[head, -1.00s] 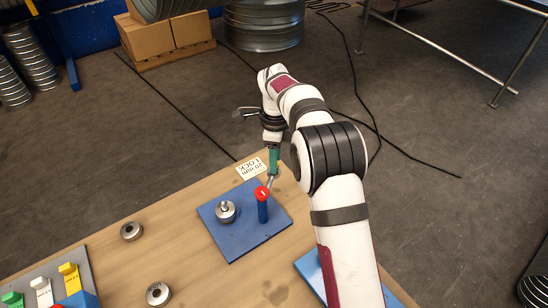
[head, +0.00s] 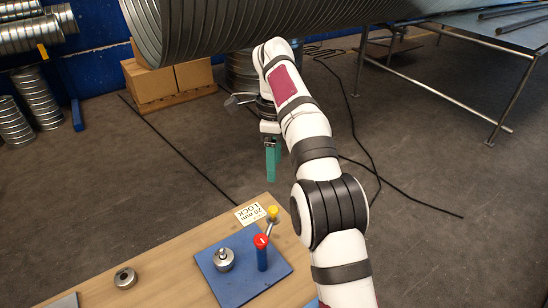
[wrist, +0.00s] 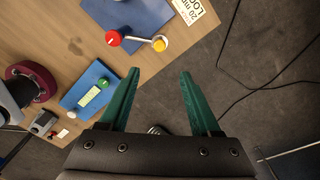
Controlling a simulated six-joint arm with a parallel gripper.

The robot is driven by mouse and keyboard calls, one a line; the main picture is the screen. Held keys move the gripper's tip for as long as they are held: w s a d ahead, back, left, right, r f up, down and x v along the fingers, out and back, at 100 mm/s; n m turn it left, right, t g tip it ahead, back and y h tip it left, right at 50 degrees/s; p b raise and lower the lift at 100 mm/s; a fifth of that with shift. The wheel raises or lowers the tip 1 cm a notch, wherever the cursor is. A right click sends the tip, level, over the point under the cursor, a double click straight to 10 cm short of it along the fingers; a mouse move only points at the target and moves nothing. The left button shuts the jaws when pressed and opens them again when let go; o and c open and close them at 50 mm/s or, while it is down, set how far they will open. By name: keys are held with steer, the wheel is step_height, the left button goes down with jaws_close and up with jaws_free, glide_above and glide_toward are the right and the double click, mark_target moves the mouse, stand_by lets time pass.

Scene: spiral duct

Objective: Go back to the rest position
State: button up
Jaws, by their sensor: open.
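My gripper (head: 271,160) hangs raised off the far edge of the table, its green fingers pointing down. In the wrist view its two fingers (wrist: 160,76) are spread, with nothing between them. The lever with a yellow knob (head: 272,212) is apart from the fingers; it leans up from the red cap (head: 261,241) of a blue post (head: 262,258). The yellow knob (wrist: 159,44) and red cap (wrist: 113,38) also show in the wrist view, just beyond the fingertips.
The blue plate (head: 232,290) bears the post and a metal fitting (head: 224,259). A LOCK label (head: 250,213) lies behind it. A metal ring (head: 125,278) sits on the wooden table (head: 165,265). A large spiral duct (head: 240,25) and boxes (head: 160,75) stand behind.

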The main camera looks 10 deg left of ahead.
steer(key=shift+r, duration=0.65)
steer(key=s+d+r+n, duration=0.4)
steer(key=s+d+n, duration=0.3)
steer(key=s+d, duration=0.65)
steer(key=s+d+f+n+y, duration=0.1)
steer(key=s+f, duration=0.4)
steer(key=s, duration=0.6)
steer(key=s+d+f+n, duration=0.1)
steer(key=s+f+n, duration=0.3)
steer(key=s, duration=0.7)
steer(key=shift+s+f+n+y, duration=0.15)
steer(key=shift+f+n+y, duration=0.2)
steer(key=shift+f, duration=0.35)
